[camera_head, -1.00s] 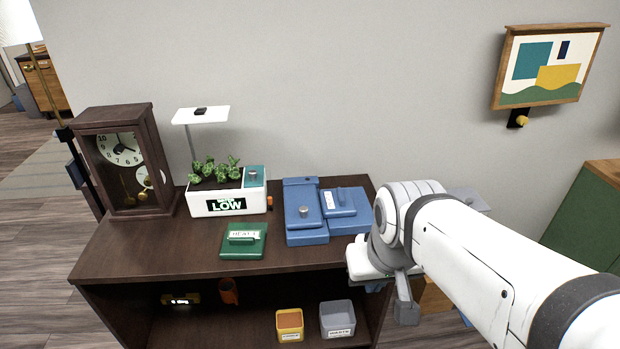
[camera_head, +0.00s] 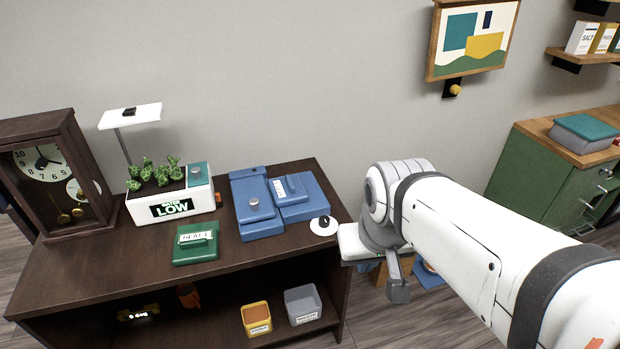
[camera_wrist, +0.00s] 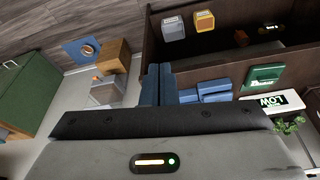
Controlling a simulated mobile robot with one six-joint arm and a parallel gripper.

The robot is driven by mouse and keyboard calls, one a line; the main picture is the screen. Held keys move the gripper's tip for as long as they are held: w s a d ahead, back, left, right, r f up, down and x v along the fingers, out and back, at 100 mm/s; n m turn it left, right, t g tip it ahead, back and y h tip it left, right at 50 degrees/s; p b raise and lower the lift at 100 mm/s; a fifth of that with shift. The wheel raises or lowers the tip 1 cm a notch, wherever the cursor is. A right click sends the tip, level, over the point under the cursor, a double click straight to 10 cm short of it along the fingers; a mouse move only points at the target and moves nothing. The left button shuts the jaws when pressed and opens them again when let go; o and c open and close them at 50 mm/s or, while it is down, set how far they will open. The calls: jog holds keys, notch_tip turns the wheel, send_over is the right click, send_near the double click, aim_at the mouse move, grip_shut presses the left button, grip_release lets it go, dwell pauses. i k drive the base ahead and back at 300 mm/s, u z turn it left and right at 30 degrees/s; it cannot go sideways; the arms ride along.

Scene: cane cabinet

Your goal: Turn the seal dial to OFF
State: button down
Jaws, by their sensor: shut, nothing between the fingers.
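A white round dial (camera_head: 323,225) with a black pointer lies at the right end of the dark cabinet top; its lettering is too small to read. A blue box (camera_head: 262,229) with a grey round knob (camera_head: 253,203) stands to its left; I cannot tell which of the two is the seal dial. My gripper (camera_head: 367,268) points downward just right of the cabinet's edge, apart from both and partly hidden by my wrist. In the wrist view its two blue fingers (camera_wrist: 158,67) are together, with nothing between them.
A second blue box with a label (camera_head: 306,208), a green labelled block (camera_head: 195,243), a planter reading LOW (camera_head: 172,209) and a clock (camera_head: 50,175) stand on the cabinet (camera_head: 290,250). Yellow (camera_head: 257,318) and grey bins (camera_head: 303,305) sit below. A green cabinet (camera_head: 535,175) is at right.

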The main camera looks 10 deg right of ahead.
aim_at(324, 220)
jog(key=u, duration=2.4)
jog(key=k, duration=0.75)
jog(key=z, duration=1.55)
jog(key=i, duration=1)
jog(key=u, duration=0.05)
